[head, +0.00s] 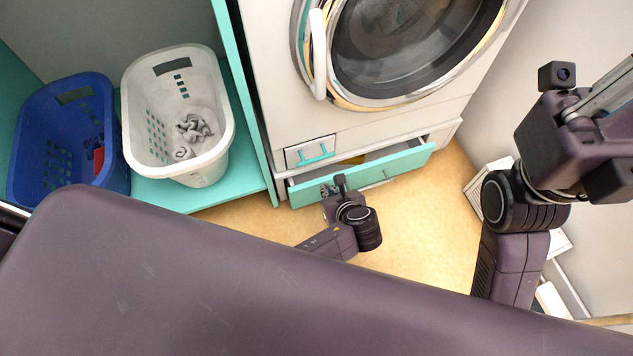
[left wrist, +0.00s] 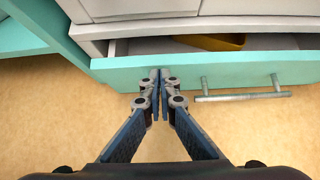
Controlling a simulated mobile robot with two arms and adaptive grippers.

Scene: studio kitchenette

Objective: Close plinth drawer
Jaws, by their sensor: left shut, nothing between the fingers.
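The plinth drawer (head: 365,173) is below the washing machine and stands partly open, with a teal front and a bar handle. In the left wrist view its front (left wrist: 215,72) spans the picture, with the handle (left wrist: 243,95) right of my fingers. My left gripper (left wrist: 160,82) is shut and empty, its fingertips at the outer face of the drawer front, left of the handle. I cannot tell whether they touch it. In the head view the left gripper (head: 329,190) is partly hidden by its own wrist. My right arm is at the right; its fingers are not visible.
A yellow item (left wrist: 208,42) lies inside the drawer. White (head: 135,110) and blue (head: 45,155) baskets stand left on a teal shelf. Floor (head: 430,225) before the drawer is clear.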

